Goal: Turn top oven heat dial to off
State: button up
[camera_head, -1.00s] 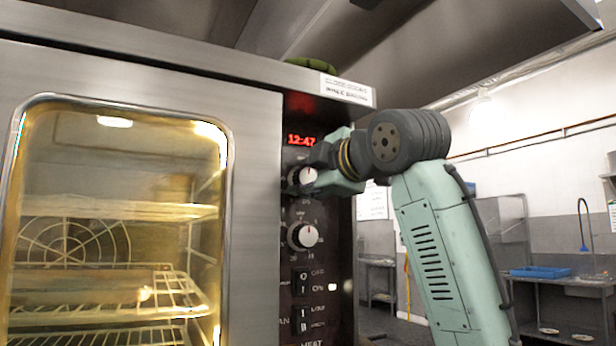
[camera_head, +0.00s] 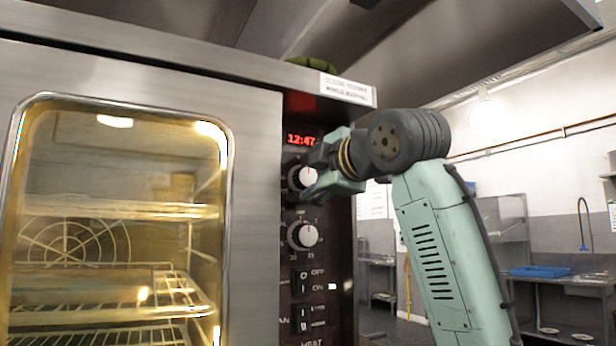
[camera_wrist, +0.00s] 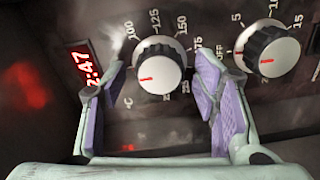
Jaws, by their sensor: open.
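The top oven heat dial (camera_head: 303,177) is a round silver-faced knob with a dark base and a red mark, set on the dark panel below the red clock display. In the wrist view the dial (camera_wrist: 160,66) has temperature numbers around it, and its red mark points left in the picture, towards the display side. My gripper (camera_head: 329,167) is open in front of the panel. In the wrist view its purple-padded fingers (camera_wrist: 161,76) stand on either side of the dial, with gaps showing. The fingers hide part of the dial's surroundings in the head view.
A second dial (camera_head: 303,235) sits below, close to one finger in the wrist view. Rocker switches (camera_head: 303,283) are lower on the panel. The lit glass oven door (camera_head: 120,230) lies left. A steel hood (camera_head: 430,50) hangs overhead. Open kitchen space lies right.

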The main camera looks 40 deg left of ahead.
jog(key=shift+d, duration=0.1)
jog(key=v, duration=1.2)
dwell(0.4)
